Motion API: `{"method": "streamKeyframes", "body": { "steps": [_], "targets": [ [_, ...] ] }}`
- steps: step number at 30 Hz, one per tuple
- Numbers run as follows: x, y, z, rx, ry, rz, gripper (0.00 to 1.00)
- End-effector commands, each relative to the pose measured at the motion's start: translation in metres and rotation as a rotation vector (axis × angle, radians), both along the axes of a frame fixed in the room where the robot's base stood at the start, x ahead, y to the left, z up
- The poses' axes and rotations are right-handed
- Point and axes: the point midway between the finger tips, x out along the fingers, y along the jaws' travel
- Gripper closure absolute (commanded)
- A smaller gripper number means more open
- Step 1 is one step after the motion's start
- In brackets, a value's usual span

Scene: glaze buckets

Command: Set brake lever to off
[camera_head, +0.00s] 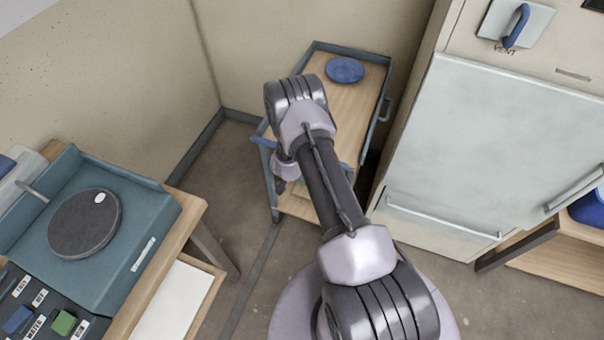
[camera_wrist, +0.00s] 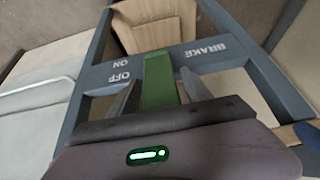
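The green brake lever (camera_wrist: 158,80) stands at a grey-blue cart rail (camera_wrist: 232,45) in the wrist view. The rail carries an OFF label (camera_wrist: 120,77) and an ON label (camera_wrist: 119,64) left of the lever, and a BRAKE label (camera_wrist: 208,50) to its right. My gripper (camera_wrist: 160,82) has one dark finger on each side of the lever, with narrow gaps showing, so it looks open around it. The lever's lower part is hidden by my gripper body. I cannot tell which label the lever is set to.
The cart (camera_head: 375,105) stands in the corner with a blue bowl (camera_head: 345,70) on its wooden top. A pale cabinet (camera_head: 490,150) is close on its right. A bench with a pottery wheel (camera_head: 84,224) is at left. Floor (camera_head: 215,165) is free between bench and cart.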

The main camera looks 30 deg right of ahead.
Motion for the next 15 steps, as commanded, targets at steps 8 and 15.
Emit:
{"method": "streamKeyframes", "body": {
  "steps": [8,15],
  "targets": [
    [0.000,0.000,0.000,0.000,0.000,0.001,0.38],
    [-0.007,0.010,0.027,-0.001,0.000,0.004,0.38]
  ]
}}
